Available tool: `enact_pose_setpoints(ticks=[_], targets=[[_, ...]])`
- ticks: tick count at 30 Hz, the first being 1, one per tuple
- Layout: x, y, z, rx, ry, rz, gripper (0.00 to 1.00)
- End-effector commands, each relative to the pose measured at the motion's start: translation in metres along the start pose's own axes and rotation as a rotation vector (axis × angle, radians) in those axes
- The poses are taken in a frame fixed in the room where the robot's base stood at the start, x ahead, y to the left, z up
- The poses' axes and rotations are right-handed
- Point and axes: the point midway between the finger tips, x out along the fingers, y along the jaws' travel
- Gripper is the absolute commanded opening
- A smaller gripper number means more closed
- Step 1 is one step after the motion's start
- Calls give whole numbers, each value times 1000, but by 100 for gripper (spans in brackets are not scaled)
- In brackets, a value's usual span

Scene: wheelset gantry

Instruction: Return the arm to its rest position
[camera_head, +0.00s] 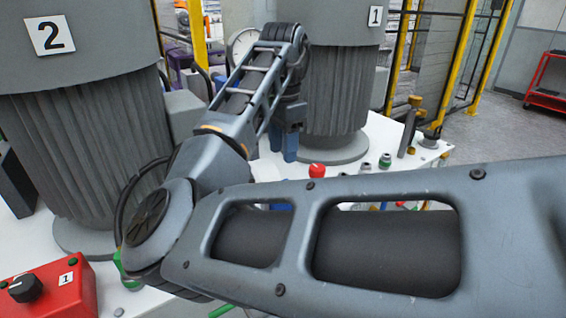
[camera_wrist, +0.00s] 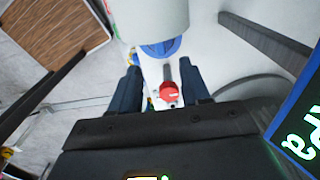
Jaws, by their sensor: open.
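My arm (camera_head: 380,235) reaches across the head view from the right edge, bends at the left, and extends back toward the middle. My gripper (camera_head: 284,150) points down over the white bench between the two grey columns. In the wrist view my gripper (camera_wrist: 160,88) shows two dark blue fingers spread apart, with nothing held between them. A red knob (camera_wrist: 168,93) appears in the gap between the fingers in that view; its distance from them is unclear. In the head view a red knob (camera_head: 317,171) stands to the right of the fingers, apart from them.
Grey columns marked 2 (camera_head: 75,150) and 1 (camera_head: 335,80) stand on the white bench (camera_head: 375,135). A red control box (camera_head: 50,290) is at the lower left. Small green-topped fittings (camera_head: 385,160) sit to the right. Yellow fence posts (camera_head: 462,60) and floor lie beyond.

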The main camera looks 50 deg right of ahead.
Motion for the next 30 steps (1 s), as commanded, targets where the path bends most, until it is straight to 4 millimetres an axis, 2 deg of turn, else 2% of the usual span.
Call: enact_pose_setpoints(ticks=[3,7,30], targets=[[-13,0,0,1,-1,-1,46],[-18,0,0,1,0,1,46],[-19,0,0,0,1,1,46]])
